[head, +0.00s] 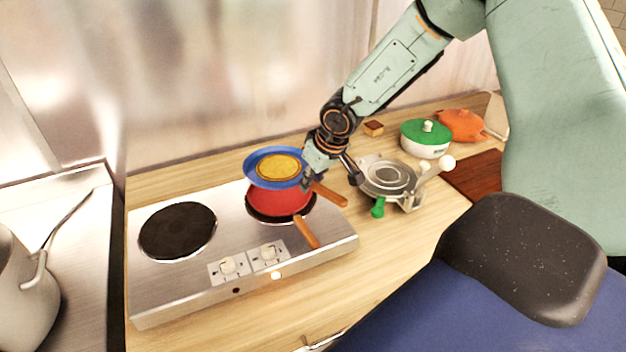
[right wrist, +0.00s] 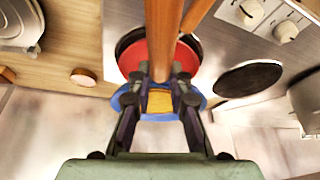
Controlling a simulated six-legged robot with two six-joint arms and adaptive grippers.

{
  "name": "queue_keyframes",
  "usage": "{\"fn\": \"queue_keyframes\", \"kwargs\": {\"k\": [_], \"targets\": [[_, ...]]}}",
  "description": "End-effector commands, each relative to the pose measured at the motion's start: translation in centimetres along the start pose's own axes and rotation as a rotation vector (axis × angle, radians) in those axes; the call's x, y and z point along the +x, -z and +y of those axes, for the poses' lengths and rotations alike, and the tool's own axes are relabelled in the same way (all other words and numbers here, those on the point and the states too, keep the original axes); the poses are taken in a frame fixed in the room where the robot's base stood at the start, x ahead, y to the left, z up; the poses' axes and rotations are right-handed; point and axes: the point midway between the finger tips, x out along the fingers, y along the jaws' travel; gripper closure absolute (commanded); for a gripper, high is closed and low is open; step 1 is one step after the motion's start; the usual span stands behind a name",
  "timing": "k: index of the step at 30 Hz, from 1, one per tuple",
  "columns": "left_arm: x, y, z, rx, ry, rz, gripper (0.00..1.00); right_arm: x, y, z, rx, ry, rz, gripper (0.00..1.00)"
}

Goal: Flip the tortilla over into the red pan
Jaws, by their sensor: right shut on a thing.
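A blue pan (head: 256,178) with a wooden handle (head: 330,195) is held just above the red pan, roughly level. The round yellow tortilla (head: 280,166) lies in the blue pan. The red pan (head: 279,202) sits on the right hotplate, its own wooden handle (head: 306,233) pointing to the front right. My right gripper (head: 308,183) is shut on the blue pan's handle, close to the pan. The right wrist view shows this handle (right wrist: 162,40) between the fingers (right wrist: 160,92), with the red pan (right wrist: 135,58) below. The blue pan hides part of the red pan's inside. My left gripper is not in view.
The steel cooker (head: 165,290) has a bare left hotplate (head: 178,231) and two knobs in front. Right of it stand a grey round press (head: 388,178) with a green knob, a green-lidded pot (head: 425,138) and an orange pot (head: 461,125). A grey pot (head: 25,285) stands far left.

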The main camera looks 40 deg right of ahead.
Motion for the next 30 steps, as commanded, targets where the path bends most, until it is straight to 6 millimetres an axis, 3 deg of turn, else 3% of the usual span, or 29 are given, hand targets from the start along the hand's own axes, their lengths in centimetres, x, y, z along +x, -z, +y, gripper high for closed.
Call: {"fn": "queue_keyframes", "kwargs": {"k": [20,30], "targets": [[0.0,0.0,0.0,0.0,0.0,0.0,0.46,-0.1,-0.1,0.9,-0.08,-0.173,-0.003,1.0],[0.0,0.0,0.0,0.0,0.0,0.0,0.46,-0.1,-0.1,1.6,-0.164,-0.372,-0.003,1.0]]}}
